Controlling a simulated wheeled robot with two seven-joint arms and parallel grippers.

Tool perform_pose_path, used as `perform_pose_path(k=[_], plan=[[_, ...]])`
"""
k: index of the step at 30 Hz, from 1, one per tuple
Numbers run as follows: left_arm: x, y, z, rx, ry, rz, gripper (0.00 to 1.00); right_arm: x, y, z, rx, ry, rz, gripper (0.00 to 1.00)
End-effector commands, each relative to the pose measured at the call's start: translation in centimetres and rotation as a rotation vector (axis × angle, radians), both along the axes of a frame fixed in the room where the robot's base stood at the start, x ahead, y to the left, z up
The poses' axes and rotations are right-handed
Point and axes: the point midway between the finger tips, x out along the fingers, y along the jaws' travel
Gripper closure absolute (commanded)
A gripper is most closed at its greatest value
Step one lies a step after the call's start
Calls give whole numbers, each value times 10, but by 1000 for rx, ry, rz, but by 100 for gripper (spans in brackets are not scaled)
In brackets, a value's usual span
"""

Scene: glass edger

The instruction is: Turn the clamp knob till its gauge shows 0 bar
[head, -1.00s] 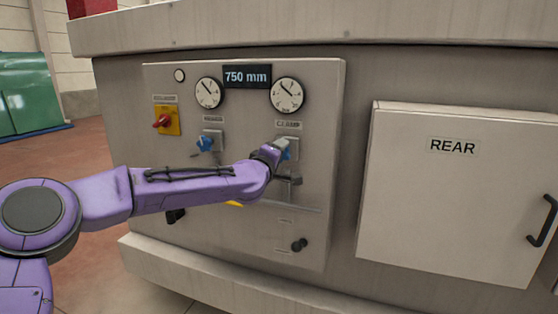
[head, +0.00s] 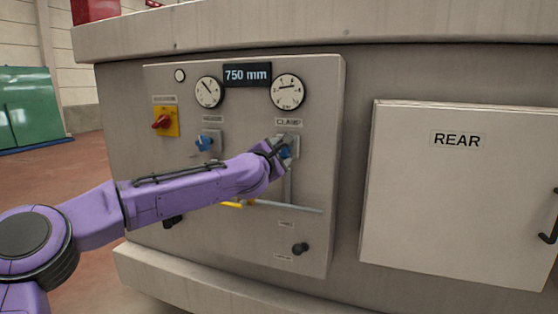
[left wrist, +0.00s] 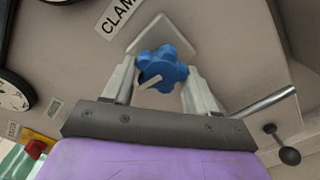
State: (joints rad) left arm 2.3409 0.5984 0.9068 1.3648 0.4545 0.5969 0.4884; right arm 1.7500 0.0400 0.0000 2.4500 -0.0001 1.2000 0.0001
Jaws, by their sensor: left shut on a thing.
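The blue clamp knob (head: 286,152) sits on its plate under the CLAMP label (head: 288,122). My left gripper (head: 281,148) is shut on it, seen partly from behind in the head view. In the left wrist view the lobed knob (left wrist: 162,68) with its pale pointer mark lies between the two fingers. The clamp gauge (head: 287,91) is above, and its needle appears to point right, close to horizontal; the numbers are too small to read. My right gripper is in neither view.
A second blue knob (head: 205,142) and its gauge (head: 208,92) are to the left, with a red and yellow switch (head: 165,121) beyond. A display (head: 247,75) reads 750 mm. A yellow-handled lever with a pipe (head: 290,207) and a black knob (head: 300,249) are below.

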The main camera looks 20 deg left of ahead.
Motion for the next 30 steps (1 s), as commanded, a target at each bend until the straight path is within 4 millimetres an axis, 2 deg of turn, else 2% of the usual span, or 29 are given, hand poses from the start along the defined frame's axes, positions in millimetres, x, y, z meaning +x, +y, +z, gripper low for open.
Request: perform_pose_path(k=[1, 15, 24, 30], plan=[[0, 1, -5, -45, 3, 2, 73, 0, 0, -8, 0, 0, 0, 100], [0, -2, -7, -464, 18, 1, 73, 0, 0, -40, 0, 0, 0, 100], [0, -3, -6, -636, 25, 1, 73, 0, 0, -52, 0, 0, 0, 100], [0, -3, -6, -690, 28, 2, 73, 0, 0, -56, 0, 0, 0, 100]])
